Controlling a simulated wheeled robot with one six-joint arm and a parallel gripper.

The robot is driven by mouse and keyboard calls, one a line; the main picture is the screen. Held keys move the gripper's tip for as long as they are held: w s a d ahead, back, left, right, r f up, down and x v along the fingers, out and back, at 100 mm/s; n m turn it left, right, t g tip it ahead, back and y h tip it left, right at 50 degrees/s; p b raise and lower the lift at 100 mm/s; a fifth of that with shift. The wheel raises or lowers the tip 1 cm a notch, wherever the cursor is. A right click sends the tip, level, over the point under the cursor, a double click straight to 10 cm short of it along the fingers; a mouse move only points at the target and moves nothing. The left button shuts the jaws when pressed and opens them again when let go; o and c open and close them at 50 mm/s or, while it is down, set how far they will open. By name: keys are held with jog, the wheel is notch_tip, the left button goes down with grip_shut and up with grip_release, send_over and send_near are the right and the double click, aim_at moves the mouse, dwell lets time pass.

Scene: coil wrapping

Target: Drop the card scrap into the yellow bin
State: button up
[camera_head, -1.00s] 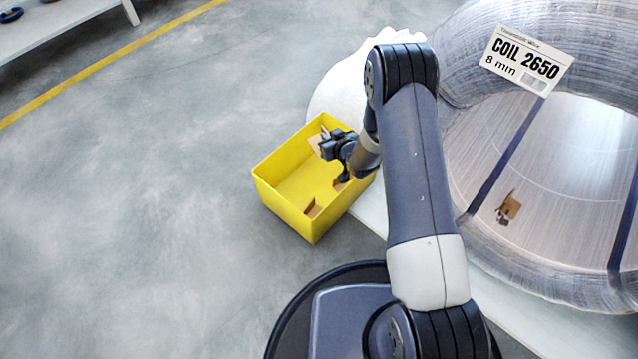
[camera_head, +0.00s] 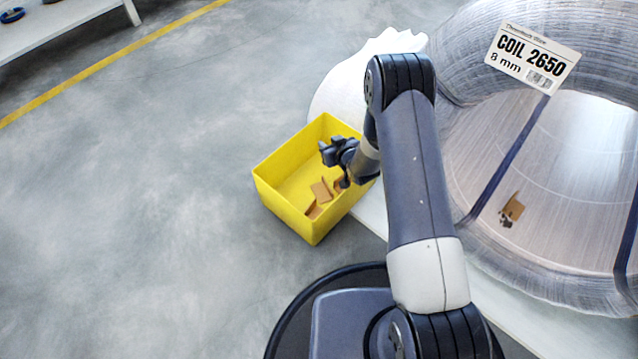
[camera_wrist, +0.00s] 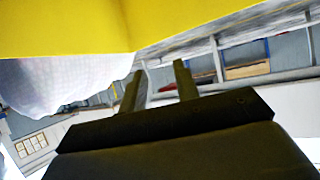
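The yellow bin (camera_head: 280,204) stands on the floor, left of my arm. Brown card scraps (camera_head: 320,192) lie inside it, towards its near right corner, one of them resting over others. My gripper (camera_head: 325,152) is above the bin, with its fingers apart and nothing between them. In the wrist view my gripper's two fingers (camera_wrist: 158,82) are also apart and empty, with the yellow bin's wall (camera_wrist: 60,25) filling the top left. Another brown card piece (camera_head: 513,207) shows inside the coil (camera_head: 570,170) at the right; part of it looks dark.
The wrapped coil with a white label (camera_head: 532,58) takes up the right side. A white bag-like heap (camera_head: 345,92) sits behind the bin. A pale table (camera_head: 60,30) stands at the top left, and a yellow line (camera_head: 110,62) crosses the floor. The left floor is clear.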

jog(key=p+v, duration=0.3)
jog(key=v, duration=0.7)
jog(key=shift+s+d+r+p, duration=0.15)
jog(key=shift+s+d+p, duration=0.1)
jog(key=shift+s+p, duration=0.1)
jog(key=shift+w, duration=0.1)
jog(key=b+x, duration=0.4)
jog(key=x, duration=0.7)
jog(key=shift+r+p, duration=1.6)
jog(key=shift+r, duration=1.4)
